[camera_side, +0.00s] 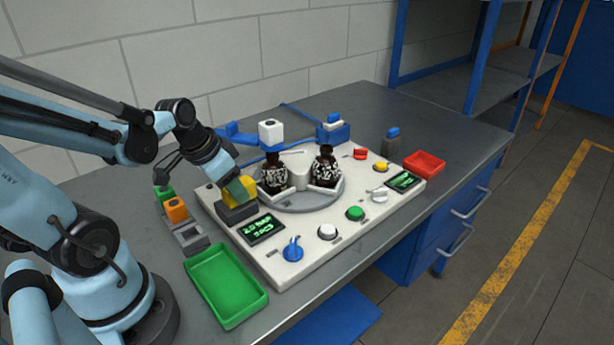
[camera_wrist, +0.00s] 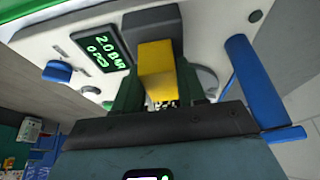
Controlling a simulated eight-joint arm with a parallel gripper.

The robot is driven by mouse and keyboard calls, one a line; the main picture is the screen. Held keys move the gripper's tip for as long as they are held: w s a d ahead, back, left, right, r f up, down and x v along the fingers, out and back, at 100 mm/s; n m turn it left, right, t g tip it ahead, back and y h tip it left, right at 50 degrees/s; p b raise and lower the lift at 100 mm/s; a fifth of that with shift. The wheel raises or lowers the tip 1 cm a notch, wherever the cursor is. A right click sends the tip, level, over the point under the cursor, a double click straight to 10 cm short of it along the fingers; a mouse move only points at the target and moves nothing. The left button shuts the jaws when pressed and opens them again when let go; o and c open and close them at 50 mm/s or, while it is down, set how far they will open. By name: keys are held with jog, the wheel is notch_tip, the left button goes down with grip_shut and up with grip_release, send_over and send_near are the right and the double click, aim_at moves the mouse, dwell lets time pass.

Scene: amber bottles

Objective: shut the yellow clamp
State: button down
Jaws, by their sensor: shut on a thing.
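The yellow clamp (camera_side: 236,194) sits on a dark base at the left end of the white panel. It also shows in the wrist view (camera_wrist: 155,68), between the green fingers. My gripper (camera_side: 232,186) is shut on the yellow clamp from above; in the wrist view my gripper (camera_wrist: 158,85) has a finger on either side of it. The fingers hide part of the clamp in the side view, so I cannot tell how far it is closed.
Two amber bottles (camera_side: 274,173) (camera_side: 325,167) stand on the round grey plate. A green tray (camera_side: 226,286) lies in front of the panel and a red tray (camera_side: 425,164) to its right. A blue knob (camera_side: 292,250) and a display (camera_side: 262,229) are near the clamp. Orange and green blocks (camera_side: 176,209) stand left.

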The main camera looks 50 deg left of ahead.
aim_at(247, 180)
jog(key=shift+w, duration=1.8)
jog(key=shift+r, duration=0.1)
jog(key=c, duration=0.7)
grip_release()
jog(key=shift+s, duration=0.1)
jog(key=shift+v, duration=6)
jog(key=w+d+f+t, duration=0.1)
jog(key=d, duration=0.2)
jog(key=w+d+f, duration=0.1)
jog(key=d+f, duration=0.1)
jog(key=d, duration=0.1)
jog(key=w+d+f+t, duration=0.1)
jog(key=w+d, duration=0.1)
jog(key=d, duration=0.1)
jog(key=shift+d+f+t, duration=0.25)
jog(key=shift+t, duration=0.05)
